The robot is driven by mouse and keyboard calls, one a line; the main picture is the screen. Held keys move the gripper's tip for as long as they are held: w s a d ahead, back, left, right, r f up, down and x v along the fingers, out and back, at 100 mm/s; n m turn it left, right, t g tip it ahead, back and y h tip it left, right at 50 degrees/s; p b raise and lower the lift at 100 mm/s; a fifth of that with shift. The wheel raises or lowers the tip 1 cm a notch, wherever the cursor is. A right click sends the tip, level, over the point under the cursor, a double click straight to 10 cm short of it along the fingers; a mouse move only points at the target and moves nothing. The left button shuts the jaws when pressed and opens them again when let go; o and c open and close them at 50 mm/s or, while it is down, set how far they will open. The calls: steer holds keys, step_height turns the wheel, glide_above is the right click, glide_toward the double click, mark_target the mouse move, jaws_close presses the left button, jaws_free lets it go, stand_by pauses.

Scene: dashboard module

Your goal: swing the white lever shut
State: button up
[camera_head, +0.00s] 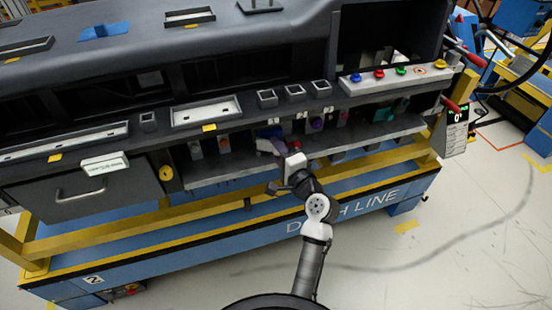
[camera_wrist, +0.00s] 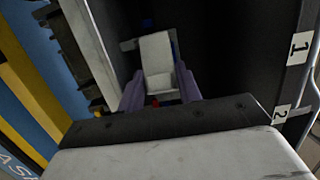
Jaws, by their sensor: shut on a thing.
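The white lever (camera_wrist: 157,52) shows in the wrist view as a pale block between the two purple fingers of my gripper (camera_wrist: 160,86). The fingers are shut on it, one on each side. Its pivot cannot be made out. In the head view my gripper (camera_head: 268,145) reaches into the lower shelf of the dashboard module, near the number labels. There I cannot make out the lever, which is small or hidden by the gripper and wrist.
Labels 1 (camera_wrist: 299,47) and 2 (camera_wrist: 280,114) are on the dark panel to the right in the wrist view. A purple knob (camera_head: 317,123) stands right of my gripper. A yellow rail (camera_head: 225,205) runs below the shelf. The floor in front is clear.

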steer(key=shift+w+d+n+g+y+b, duration=0.1)
steer(key=shift+w+n+g+y+b, duration=0.25)
steer(key=shift+n+g+y, duration=0.4)
steer(key=shift+w+d+n+g+y+b, duration=0.1)
steer(key=shift+w+n+g+y+b, duration=0.3)
steer(key=shift+y, duration=0.45)
steer(key=shift+s, duration=0.15)
steer(key=o, duration=0.7)
steer(key=shift+o, duration=0.2)
steer(key=shift+s, duration=0.1)
steer(key=b+v, duration=0.2)
steer(key=v, duration=1.1)
steer(key=shift+s+d+b, duration=0.25)
steer(key=shift+b, duration=0.1)
